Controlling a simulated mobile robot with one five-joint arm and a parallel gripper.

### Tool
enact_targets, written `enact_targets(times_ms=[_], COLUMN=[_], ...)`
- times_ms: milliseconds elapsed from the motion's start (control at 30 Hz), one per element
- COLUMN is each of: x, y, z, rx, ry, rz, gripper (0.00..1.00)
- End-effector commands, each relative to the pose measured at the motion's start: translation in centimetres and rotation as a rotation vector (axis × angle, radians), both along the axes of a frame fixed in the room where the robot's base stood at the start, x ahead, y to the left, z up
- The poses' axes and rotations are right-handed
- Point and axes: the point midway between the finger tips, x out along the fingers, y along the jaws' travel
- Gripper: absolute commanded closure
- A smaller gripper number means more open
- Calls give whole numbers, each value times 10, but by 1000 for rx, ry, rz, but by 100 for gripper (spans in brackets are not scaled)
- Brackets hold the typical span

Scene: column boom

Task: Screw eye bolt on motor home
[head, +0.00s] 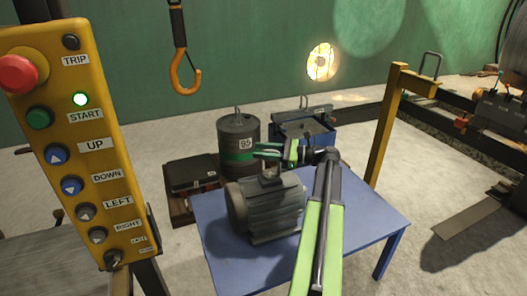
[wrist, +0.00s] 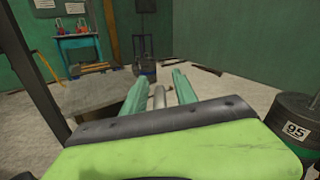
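The grey ribbed motor (head: 268,206) lies on a blue table (head: 222,256) in the head view. A small grey piece (head: 268,172) stands up on top of the motor; I cannot tell whether it is the eye bolt. My gripper (head: 262,151) is just above the motor's top, with its fingers pointing left. In the wrist view my gripper (wrist: 160,76) has its two green fingers apart. A small grey cylindrical thing (wrist: 158,97) shows between them without visible contact; what it is stays unclear.
A hook (head: 186,77) hangs at upper left, apart from the motor. A yellow button pendant (head: 85,145) fills the left side. Behind the table stand a drum marked 95 (head: 238,153) and a blue box (head: 304,134). A yellow post (head: 386,125) rises at right.

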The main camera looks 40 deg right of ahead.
Motion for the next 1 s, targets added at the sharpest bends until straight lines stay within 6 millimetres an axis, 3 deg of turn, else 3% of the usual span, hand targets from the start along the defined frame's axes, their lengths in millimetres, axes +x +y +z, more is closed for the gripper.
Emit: enact_targets(times_ms=[100,367,567,767,1000], x=[0,-1,-1,-1,-1], y=[0,-1,-8,-3,-3], z=[0,0,0,0,1], rx=[0,0,0,0,0], ry=[0,0,0,-2,-2], rz=[0,-2,-6,-27,-142], gripper=[68,100,100,100,100])
